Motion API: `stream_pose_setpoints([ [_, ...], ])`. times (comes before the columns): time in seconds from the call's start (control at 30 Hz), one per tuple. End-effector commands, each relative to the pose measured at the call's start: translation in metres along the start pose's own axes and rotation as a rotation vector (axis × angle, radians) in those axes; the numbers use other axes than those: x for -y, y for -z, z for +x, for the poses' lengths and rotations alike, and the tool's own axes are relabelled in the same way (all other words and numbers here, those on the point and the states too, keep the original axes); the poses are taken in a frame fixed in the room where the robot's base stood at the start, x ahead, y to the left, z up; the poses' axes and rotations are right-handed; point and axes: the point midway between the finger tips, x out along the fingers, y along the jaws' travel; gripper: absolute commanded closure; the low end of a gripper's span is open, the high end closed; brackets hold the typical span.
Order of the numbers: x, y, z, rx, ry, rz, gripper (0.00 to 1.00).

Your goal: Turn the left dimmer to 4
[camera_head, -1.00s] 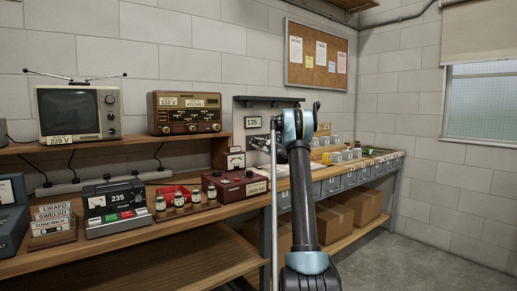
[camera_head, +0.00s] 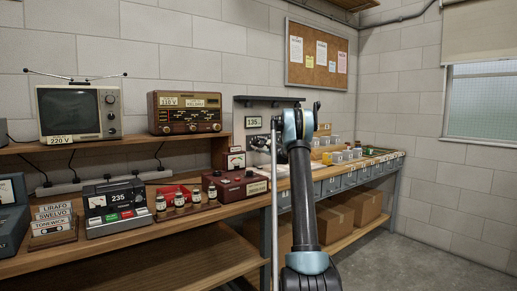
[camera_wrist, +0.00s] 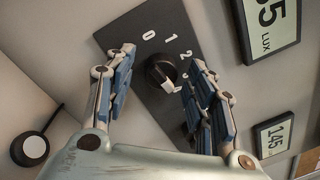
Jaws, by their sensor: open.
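In the wrist view a black knob (camera_wrist: 158,68) sits on a dark dimmer plate (camera_wrist: 140,32) on the wall. White numerals 0, 1, 2 and 3 show around it; further ones are covered by a finger. A white pointer mark (camera_wrist: 168,86) is on the knob's lower side in the picture; I cannot tell which numeral it meets. My gripper (camera_wrist: 157,85) is open, with one finger left of the knob and one to its right. Contact cannot be told. In the head view my arm hides the knob.
Lux displays (camera_wrist: 268,28) and (camera_wrist: 280,135) are mounted right of the plate. A round black-and-white fitting (camera_wrist: 34,148) is at lower left. In the head view, the bench holds a maroon box (camera_head: 238,186), a radio (camera_head: 184,113) and a television (camera_head: 78,112), left of my arm.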

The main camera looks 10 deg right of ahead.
Motion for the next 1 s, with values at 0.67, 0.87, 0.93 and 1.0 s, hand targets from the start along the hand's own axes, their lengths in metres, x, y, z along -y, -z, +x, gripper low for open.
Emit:
stream_pose_setpoints([
  [0.67,0.0,0.002,-0.103,-0.002,0.0,0.0,0.5],
  [0.87,-0.001,0.002,-0.117,0.0,-0.001,0.0,0.5],
  [0.93,-0.001,0.002,-0.118,0.0,-0.001,0.0,0.5],
  [1.0,-0.001,0.002,-0.119,0.0,-0.001,0.0,0.5],
])
